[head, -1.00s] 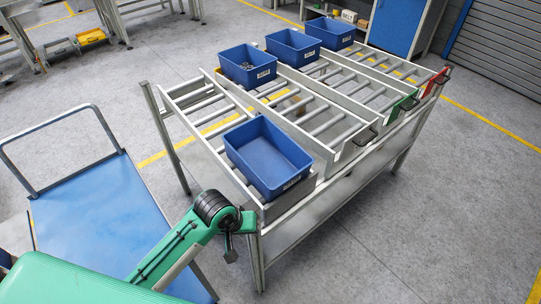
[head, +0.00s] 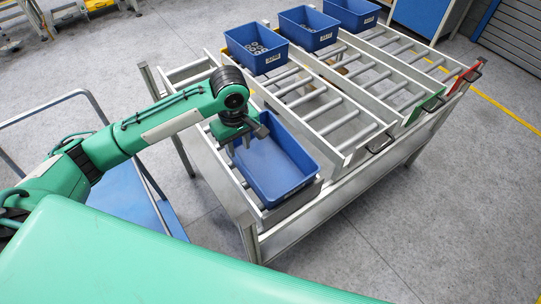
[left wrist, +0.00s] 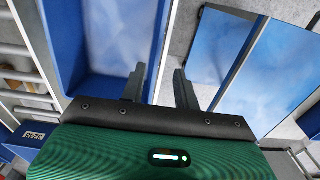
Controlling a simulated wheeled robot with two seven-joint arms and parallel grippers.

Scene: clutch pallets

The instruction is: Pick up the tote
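An empty blue tote (head: 272,170) sits on the near end of the left roller lane. In the left wrist view its inside (left wrist: 100,35) and one long wall show. My left gripper (head: 245,138) is over the tote's left long wall, pointing down. In the left wrist view its two fingers (left wrist: 160,85) are apart, one on the inner side of the wall and one on the outer side. I cannot tell whether either touches it. My right gripper is not in view.
Three more blue totes stand at the far ends of the lanes; the nearest (head: 256,46) holds metal parts. A blue-decked cart (head: 120,196) is left of the rack. A lower shelf (head: 300,236) juts out under the lanes. Floor at right is clear.

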